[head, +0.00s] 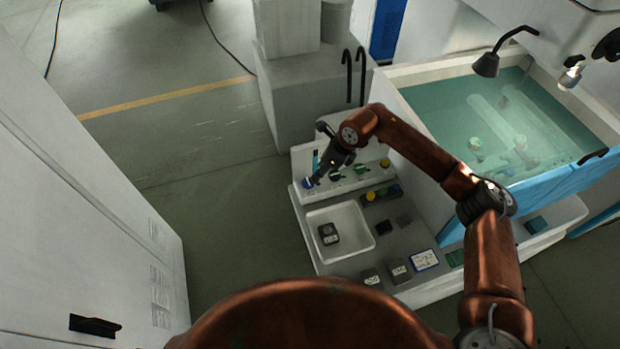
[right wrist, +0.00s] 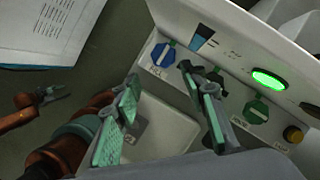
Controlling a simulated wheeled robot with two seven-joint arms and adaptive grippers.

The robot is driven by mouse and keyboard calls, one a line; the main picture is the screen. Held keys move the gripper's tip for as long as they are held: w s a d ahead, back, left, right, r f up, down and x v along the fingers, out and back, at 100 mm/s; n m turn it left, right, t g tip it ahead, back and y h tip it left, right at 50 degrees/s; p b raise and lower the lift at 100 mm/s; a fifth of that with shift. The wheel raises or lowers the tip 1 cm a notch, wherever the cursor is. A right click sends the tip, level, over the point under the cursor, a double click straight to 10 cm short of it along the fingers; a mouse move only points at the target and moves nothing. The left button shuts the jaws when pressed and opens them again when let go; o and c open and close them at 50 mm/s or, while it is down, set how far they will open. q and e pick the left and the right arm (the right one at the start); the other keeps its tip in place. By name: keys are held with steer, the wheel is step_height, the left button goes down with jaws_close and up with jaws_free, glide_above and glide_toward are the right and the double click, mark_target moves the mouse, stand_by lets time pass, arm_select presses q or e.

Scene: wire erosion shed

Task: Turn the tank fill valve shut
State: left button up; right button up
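The tank fill valve is a blue knob (right wrist: 163,53) with a pale bar across it, at the end of a sloped white panel. Its label is partly legible and seems to read FILL. It also shows in the head view as a small blue spot (head: 308,183) at my right gripper's tip. My right gripper (head: 317,176) points down at that end of the panel. In the right wrist view its green-padded fingers (right wrist: 168,106) are wide apart and empty, with the knob beyond them, apart from both. What seems to be my left gripper (right wrist: 48,95) is small at the left there.
Along the panel are a green knob (right wrist: 256,111), a lit green lamp (right wrist: 268,80) and an amber button (right wrist: 293,134). A white tray (head: 368,244) holding a dark block (head: 328,234) lies below. A water tank (head: 500,130) stands right, a white cabinet (head: 80,220) left.

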mark_target(309, 182)
steer(key=x, duration=0.8)
steer(key=shift+w+p, duration=0.3)
steer(key=shift+p, duration=0.05)
steer(key=shift+w+a+f, duration=0.1)
steer(key=shift+f, duration=0.5)
arm_select(q)
steer(key=shift+w, duration=0.9)
arm_select(e)
steer(key=shift+c, duration=0.7)
steer(key=c, duration=0.7)
steer(key=shift+c, duration=0.2)
